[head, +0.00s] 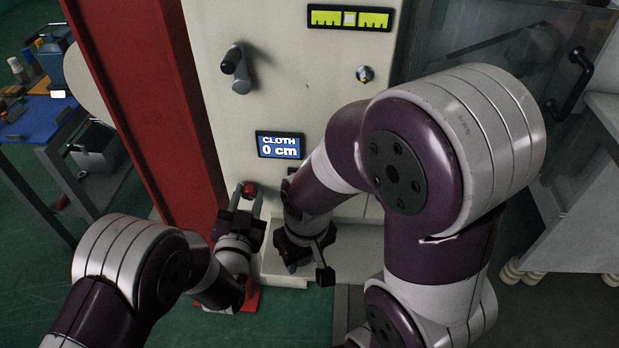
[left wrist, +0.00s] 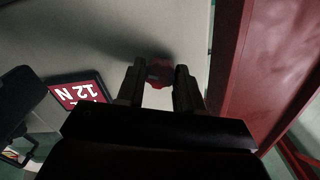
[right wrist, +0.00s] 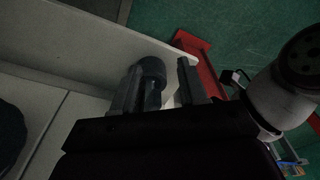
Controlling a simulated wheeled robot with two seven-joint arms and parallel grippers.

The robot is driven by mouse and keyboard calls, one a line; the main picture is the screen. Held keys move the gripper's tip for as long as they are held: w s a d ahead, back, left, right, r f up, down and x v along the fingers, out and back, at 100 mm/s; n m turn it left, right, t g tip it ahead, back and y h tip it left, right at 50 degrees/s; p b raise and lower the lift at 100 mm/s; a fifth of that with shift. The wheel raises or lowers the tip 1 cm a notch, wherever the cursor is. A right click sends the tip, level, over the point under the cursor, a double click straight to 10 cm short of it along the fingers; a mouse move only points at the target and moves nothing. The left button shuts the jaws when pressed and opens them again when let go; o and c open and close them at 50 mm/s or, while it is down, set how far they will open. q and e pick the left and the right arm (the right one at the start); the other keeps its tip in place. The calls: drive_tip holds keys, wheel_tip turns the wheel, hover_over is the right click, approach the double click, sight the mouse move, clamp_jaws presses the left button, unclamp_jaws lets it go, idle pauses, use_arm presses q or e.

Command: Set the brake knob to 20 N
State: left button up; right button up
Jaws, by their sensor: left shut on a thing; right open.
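The red brake knob (head: 249,190) sits low on the pale machine front, beside the red post. In the left wrist view the knob (left wrist: 160,73) lies between the two fingers. My left gripper (head: 247,198) is shut on it. A red display (left wrist: 80,94) beside the knob reads 12 N, upside down in the left wrist view; my right arm hides it in the head view. My right gripper (head: 306,262) is open, low in front of the machine base. In the right wrist view a dark cylindrical part (right wrist: 152,72) shows by its left finger; I cannot tell what it is.
A blue display (head: 279,146) reads CLOTH 0 cm. Above are a crank handle (head: 235,70), a small metal knob (head: 365,74) and a yellow-green gauge (head: 349,18). The red post (head: 150,90) stands close left of my left gripper. A pale base ledge (head: 285,281) juts out below.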

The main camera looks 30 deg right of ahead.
use_arm(q)
drive_tip(key=shift+m, duration=0.8)
drive_tip(key=shift+m, duration=0.8)
drive_tip(key=shift+m+p, duration=0.3)
drive_tip(key=shift+m, duration=0.6)
drive_tip(key=m, duration=0.2)
drive_tip(key=shift+m, duration=0.3)
drive_tip(key=o, duration=0.7)
